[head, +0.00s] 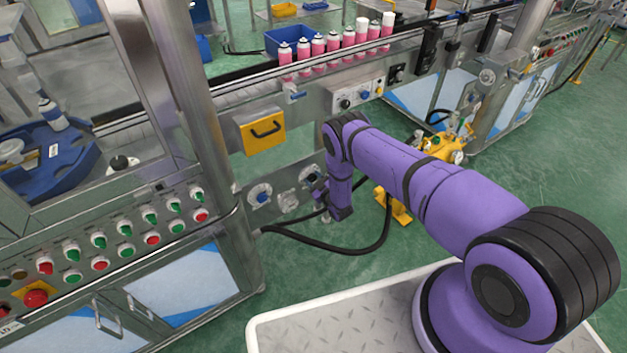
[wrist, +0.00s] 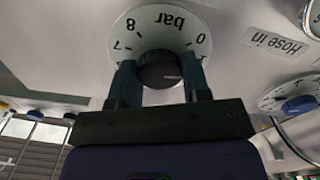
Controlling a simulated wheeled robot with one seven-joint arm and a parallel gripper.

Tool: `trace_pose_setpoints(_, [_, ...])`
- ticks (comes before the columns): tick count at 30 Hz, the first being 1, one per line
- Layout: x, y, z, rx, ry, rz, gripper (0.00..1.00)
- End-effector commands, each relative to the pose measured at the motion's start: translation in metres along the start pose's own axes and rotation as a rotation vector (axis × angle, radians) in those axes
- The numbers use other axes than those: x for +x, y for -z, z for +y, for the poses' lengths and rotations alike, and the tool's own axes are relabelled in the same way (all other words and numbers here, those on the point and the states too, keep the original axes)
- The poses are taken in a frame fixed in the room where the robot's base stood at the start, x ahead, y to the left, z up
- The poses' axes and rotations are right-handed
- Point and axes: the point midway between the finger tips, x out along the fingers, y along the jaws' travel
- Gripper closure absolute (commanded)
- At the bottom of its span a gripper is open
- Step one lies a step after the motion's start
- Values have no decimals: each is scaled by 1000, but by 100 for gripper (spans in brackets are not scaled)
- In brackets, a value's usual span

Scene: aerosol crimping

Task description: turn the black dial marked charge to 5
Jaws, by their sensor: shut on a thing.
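The black dial (wrist: 160,74) sits on a round white scale plate (wrist: 150,20) that appears upside down in the wrist view. The plate reads "bar", with 8, 7 and 0 visible; its lower part is hidden. My gripper (wrist: 159,66) is shut on the dial, one finger on each side. I cannot make out the dial's pointer or a "charge" label. In the head view my gripper (head: 319,190) is at the steel panel below the conveyor, and the black dial cannot be made out there.
A blue knob on a white scale plate (head: 261,196) is left of my gripper; it also shows in the wrist view (wrist: 300,104). A "Hose in" label (wrist: 272,42) is nearby. A black hose (head: 345,247) loops below.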

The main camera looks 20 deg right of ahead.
Motion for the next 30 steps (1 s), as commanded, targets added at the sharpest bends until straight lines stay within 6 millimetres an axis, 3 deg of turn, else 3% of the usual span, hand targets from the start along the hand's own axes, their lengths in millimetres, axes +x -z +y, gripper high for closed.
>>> trace_pose_setpoints(30, [0,-1,2,932,-3,1,80])
